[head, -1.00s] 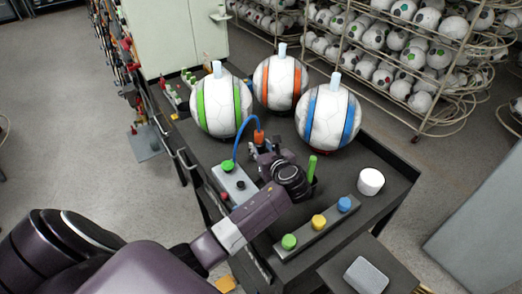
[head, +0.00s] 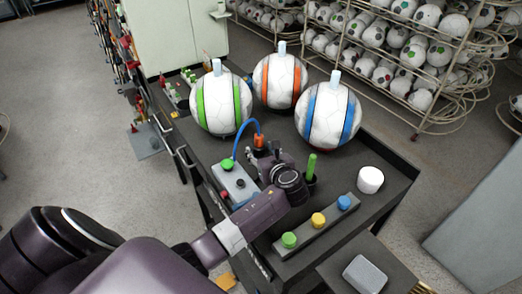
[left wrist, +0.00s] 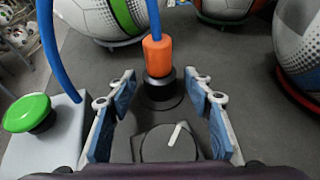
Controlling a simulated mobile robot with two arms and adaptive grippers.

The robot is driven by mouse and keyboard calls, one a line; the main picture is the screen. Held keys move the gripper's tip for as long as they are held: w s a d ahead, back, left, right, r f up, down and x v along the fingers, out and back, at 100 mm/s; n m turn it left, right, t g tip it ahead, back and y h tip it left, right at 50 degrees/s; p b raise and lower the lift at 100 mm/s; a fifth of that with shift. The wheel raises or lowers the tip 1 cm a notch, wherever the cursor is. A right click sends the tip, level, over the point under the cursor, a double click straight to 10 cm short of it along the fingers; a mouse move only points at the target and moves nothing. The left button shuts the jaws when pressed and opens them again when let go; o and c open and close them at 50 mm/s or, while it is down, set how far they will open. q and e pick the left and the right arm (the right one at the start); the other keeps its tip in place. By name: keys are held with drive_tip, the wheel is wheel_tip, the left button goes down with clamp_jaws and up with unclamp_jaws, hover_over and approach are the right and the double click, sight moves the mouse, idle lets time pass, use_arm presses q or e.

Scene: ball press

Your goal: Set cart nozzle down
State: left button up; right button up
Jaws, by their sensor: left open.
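The orange cart nozzle (head: 259,140) with its blue hose (head: 238,140) stands upright in a black round holder on the dark cart top. In the left wrist view the orange nozzle (left wrist: 158,55) and its black holder (left wrist: 160,91) show clearly. My left gripper (head: 265,162) is open just on the near side of the nozzle. In the left wrist view its blue-padded fingers (left wrist: 163,88) lie on either side of the holder, apart from it, with the orange part beyond the tips. My right gripper is not in view.
A grey box with a green button (head: 228,165) is left of the gripper. Three striped balls (head: 281,82) stand behind. A green stick in a black cup (head: 311,165), a white cylinder (head: 370,180) and a three-button bar (head: 318,222) stand to the right.

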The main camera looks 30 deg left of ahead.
use_arm(q)
drive_tip(key=shift+r, duration=0.25)
drive_tip(key=b+v, duration=0.2)
drive_tip(key=v, duration=1)
drive_tip(key=shift+a, duration=0.1)
